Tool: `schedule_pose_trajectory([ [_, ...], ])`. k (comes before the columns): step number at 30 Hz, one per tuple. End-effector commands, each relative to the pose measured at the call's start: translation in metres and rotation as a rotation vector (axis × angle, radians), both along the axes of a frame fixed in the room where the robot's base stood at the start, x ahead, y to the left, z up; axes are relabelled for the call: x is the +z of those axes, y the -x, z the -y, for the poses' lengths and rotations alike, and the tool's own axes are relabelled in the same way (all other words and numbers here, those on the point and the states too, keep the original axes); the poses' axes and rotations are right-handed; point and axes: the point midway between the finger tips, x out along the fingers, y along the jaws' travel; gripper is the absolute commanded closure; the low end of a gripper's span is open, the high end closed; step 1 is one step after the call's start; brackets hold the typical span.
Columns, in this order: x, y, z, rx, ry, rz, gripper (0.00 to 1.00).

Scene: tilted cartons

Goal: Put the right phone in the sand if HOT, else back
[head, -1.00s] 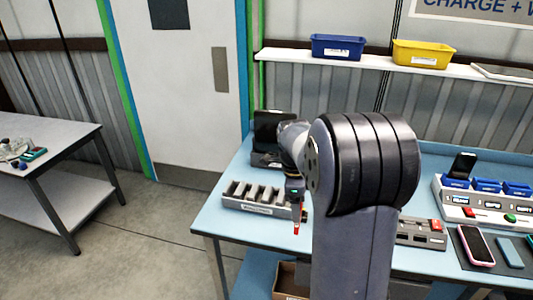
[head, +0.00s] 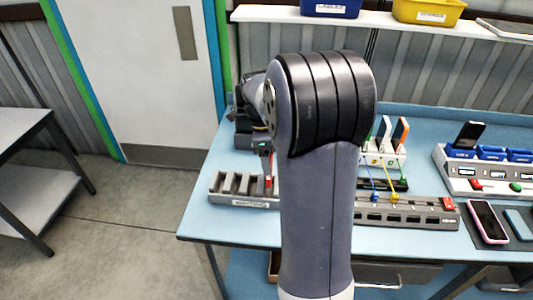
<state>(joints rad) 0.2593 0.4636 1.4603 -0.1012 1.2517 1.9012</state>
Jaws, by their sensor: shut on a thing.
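My gripper (head: 266,158) is partly hidden behind my own arm, at the table's left. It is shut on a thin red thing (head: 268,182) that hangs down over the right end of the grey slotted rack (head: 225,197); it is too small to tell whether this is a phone. A white phone (head: 384,130) and an orange phone (head: 400,133) stand upright in a white charging dock. A black phone (head: 468,134) leans in the console (head: 480,184) at the right. I cannot make out any sand or read the console's small displays.
A pink-edged phone (head: 488,222) and a blue-grey one (head: 518,224) lie on a dark mat. A grey power strip (head: 430,215) with cables and a red switch lies mid-table. A black object (head: 243,134) stands behind the rack. Blue (head: 330,8) and yellow (head: 428,11) bins sit on the shelf.

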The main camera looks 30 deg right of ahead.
Motion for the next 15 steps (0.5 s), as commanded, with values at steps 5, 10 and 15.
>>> schedule_pose_trajectory([
  [5,-0.015,0.0,0.0,0.0,-0.001,-0.001,0.54],
  [10,-0.027,0.0,0.0,0.0,-0.001,-0.001,0.54],
  [15,-0.039,0.0,0.0,0.0,0.001,0.001,0.54],
])
